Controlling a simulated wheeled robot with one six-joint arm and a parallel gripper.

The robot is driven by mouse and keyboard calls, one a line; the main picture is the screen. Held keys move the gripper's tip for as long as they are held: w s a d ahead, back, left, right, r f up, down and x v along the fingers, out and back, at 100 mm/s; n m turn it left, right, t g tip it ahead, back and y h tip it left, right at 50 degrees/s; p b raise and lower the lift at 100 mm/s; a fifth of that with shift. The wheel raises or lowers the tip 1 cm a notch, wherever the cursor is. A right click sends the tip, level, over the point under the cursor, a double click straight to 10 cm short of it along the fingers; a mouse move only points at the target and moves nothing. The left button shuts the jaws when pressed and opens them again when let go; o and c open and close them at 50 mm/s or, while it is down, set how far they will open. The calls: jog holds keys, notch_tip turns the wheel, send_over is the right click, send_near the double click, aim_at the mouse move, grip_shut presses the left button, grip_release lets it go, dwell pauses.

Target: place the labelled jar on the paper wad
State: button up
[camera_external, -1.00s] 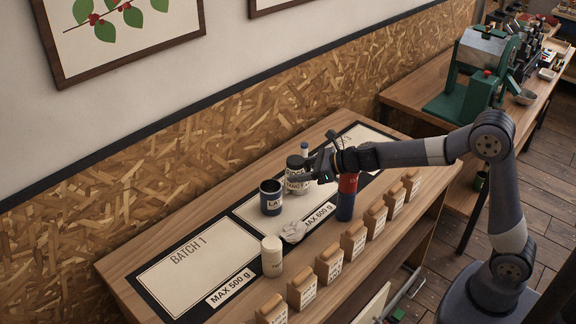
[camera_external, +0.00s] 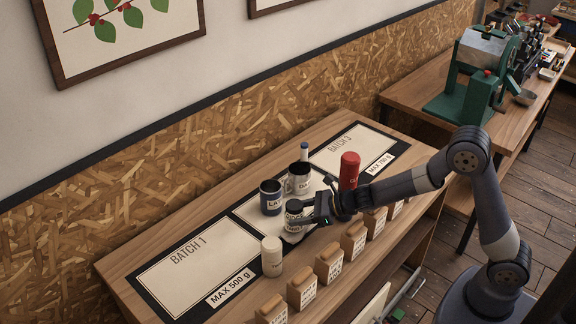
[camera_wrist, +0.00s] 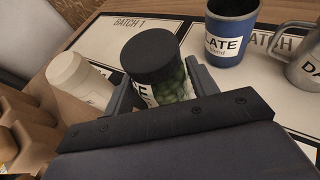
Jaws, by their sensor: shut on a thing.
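The labelled jar (camera_external: 293,214) has a black lid, a white label and green contents. In the wrist view the jar (camera_wrist: 153,62) is between my gripper's fingers, lid towards the camera. My gripper (camera_external: 305,219) is shut on it, over the front edge of the middle mat. The paper wad (camera_external: 292,238) is mostly hidden behind and below the jar; only a pale bit shows under it. I cannot tell whether the jar touches the wad. The wad is not visible in the wrist view.
A blue mug (camera_external: 271,198) and a grey metal mug (camera_external: 299,179) stand behind the jar. A cream canister (camera_external: 272,257) stands at front left, a red bottle (camera_external: 349,171) at right. The Batch 1 mat (camera_external: 200,262) is clear.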

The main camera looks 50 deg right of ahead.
jog(key=shift+f, duration=0.35)
jog(key=shift+f, duration=0.15)
jog(key=o, duration=1.1)
jog(key=shift+r, duration=0.2)
jog(key=v, duration=1.2)
jog(key=shift+f+b, duration=0.15)
jog(key=shift+b, duration=0.25)
